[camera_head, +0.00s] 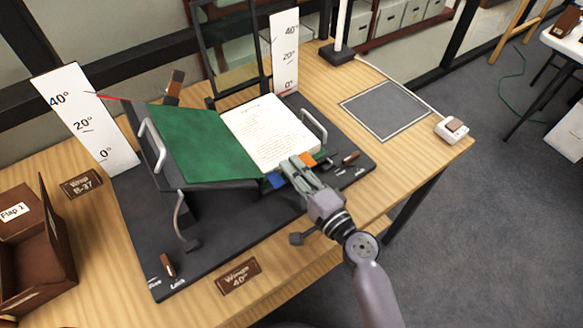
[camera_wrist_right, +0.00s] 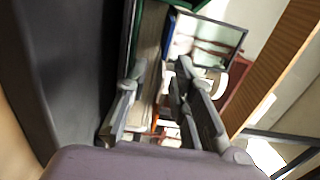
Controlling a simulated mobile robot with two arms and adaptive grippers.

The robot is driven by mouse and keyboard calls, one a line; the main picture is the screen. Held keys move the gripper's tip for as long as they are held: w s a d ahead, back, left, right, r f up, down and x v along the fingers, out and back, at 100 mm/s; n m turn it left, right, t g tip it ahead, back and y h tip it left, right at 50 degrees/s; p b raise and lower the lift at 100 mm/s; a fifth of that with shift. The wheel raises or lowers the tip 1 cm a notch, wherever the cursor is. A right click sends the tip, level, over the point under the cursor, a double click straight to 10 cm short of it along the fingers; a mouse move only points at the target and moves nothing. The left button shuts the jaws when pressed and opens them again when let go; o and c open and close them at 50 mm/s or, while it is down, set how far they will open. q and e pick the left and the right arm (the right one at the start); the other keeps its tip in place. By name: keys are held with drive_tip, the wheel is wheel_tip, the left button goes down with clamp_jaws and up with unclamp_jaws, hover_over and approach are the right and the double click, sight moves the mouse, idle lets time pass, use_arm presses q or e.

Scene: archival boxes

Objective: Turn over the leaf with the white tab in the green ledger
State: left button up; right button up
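The green ledger lies open on a dark cradle (camera_head: 215,245). Its green left side (camera_head: 205,145) slopes on the raised left wing, and a white printed page (camera_head: 268,132) faces up on the right. A blue tab (camera_head: 276,180) and an orange tab (camera_head: 303,160) stick out at the page's near edge. I cannot make out the white tab for certain; my gripper covers part of that edge. My right gripper (camera_head: 294,169) is at this edge, between the blue and orange tabs. In the right wrist view its fingers (camera_wrist_right: 158,80) are apart, with the ledger's edge beyond. My left gripper is not in view.
White angle scales (camera_head: 88,125) stand behind the cradle's left and right (camera_head: 285,50). A metal handle (camera_head: 153,145) rises at the left wing. A brown box (camera_head: 30,250) stands at far left. A grey mat (camera_head: 386,108) and small white device (camera_head: 454,129) lie on the right.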

clamp_jaws()
idle(0.8)
